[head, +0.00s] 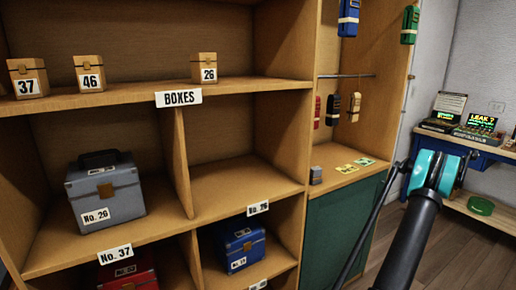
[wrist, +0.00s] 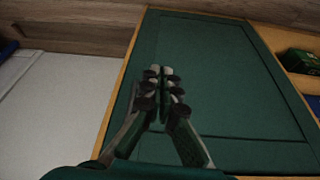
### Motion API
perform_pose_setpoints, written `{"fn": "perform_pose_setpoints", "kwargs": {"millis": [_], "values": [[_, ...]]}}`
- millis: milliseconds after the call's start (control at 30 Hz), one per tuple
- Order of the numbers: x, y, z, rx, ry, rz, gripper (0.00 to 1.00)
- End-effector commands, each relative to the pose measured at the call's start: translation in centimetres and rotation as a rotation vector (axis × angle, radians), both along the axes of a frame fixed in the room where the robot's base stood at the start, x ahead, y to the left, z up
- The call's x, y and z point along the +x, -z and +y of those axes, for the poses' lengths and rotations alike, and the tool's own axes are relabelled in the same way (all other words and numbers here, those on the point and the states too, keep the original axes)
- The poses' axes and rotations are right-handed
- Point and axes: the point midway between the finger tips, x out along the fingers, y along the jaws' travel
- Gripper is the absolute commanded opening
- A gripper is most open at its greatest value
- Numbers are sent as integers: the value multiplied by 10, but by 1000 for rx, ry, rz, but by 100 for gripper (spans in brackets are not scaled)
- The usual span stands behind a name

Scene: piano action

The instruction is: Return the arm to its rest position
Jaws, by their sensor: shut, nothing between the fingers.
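My gripper (wrist: 159,72) shows in the wrist view with its fingers together and nothing between them. Behind its tips is a dark green panel (wrist: 215,65) with a wooden edge; how far apart they are I cannot tell. In the head view my black and teal arm (head: 408,235) reaches up from the lower right, in front of the floor and beside the green cabinet door (head: 340,232). I cannot make out the fingertips in the head view.
Wooden shelves hold a grey box (head: 107,200), a blue box (head: 240,247), a red box (head: 128,274) and small numbered boxes (head: 90,74). A blue bench (head: 468,146) with screens stands at the right. A green dish (head: 480,206) lies on its lower shelf.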

Motion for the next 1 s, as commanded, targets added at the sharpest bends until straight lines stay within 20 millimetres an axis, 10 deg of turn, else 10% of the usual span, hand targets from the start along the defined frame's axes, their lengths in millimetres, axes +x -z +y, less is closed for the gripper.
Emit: {"fn": "perform_pose_setpoints", "kwargs": {"millis": [467,1000], "values": [[5,-44,103,-4,52,27,0],[-82,-101,336,-18,188,56,0]]}}
